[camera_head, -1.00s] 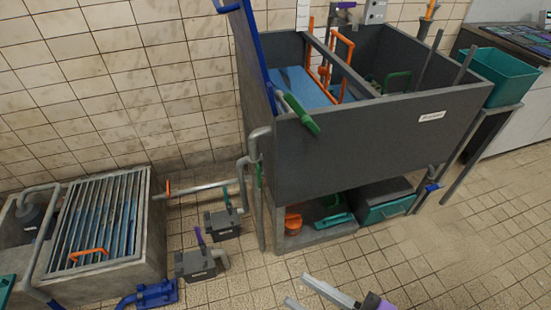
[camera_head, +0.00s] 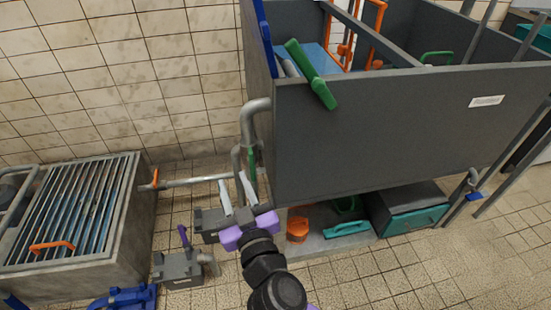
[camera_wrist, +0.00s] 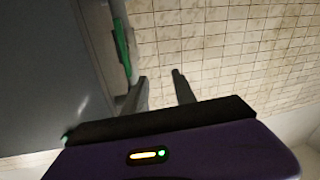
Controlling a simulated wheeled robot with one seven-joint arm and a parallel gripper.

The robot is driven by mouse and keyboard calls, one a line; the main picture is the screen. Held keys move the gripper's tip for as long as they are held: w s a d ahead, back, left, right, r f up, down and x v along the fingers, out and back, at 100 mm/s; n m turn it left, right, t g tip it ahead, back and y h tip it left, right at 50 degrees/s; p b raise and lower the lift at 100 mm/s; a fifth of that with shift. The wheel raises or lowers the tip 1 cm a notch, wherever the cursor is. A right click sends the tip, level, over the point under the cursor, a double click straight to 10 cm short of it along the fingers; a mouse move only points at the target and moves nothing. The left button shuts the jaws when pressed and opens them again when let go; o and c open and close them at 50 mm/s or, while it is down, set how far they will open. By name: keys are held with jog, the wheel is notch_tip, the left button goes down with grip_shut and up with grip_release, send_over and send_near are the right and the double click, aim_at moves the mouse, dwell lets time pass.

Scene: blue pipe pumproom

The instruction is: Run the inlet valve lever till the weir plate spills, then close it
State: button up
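The grey tank (camera_head: 390,125) stands at the right with blue water (camera_head: 318,57) in it. A green lever (camera_head: 252,165) sits upright on the pipe at the tank's left side; a green handle also shows in the wrist view (camera_wrist: 122,45), left of my fingertips. Another green handle (camera_head: 311,73) leans over the tank's near left rim. I cannot tell from labels which is the inlet valve lever, nor pick out the weir plate. My gripper (camera_head: 232,184) is open and empty, just left of the upright green lever and apart from it; its fingers also show in the wrist view (camera_wrist: 160,88).
A slatted sump (camera_head: 75,215) stands at the left, with a grey pipe (camera_head: 195,182) running towards the tank. A grey box with a purple lever (camera_head: 182,262) and a blue pump (camera_head: 128,298) are on the floor. Under the tank is a shelf (camera_head: 335,240) with orange and green items.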

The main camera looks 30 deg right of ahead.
aim_at(252, 162)
jog(key=w+d+m+h, duration=0.1)
jog(key=w+d, duration=0.1)
jog(key=w+d+m+h, duration=0.1)
jog(key=w+d, duration=0.1)
jog(key=d, duration=0.1)
jog(key=w+d+f+m+g+h, duration=0.1)
jog(key=w+d, duration=0.1)
jog(key=w, duration=0.1)
jog(key=shift+d+f, duration=0.1)
jog(key=shift+d, duration=0.15)
grip_shut()
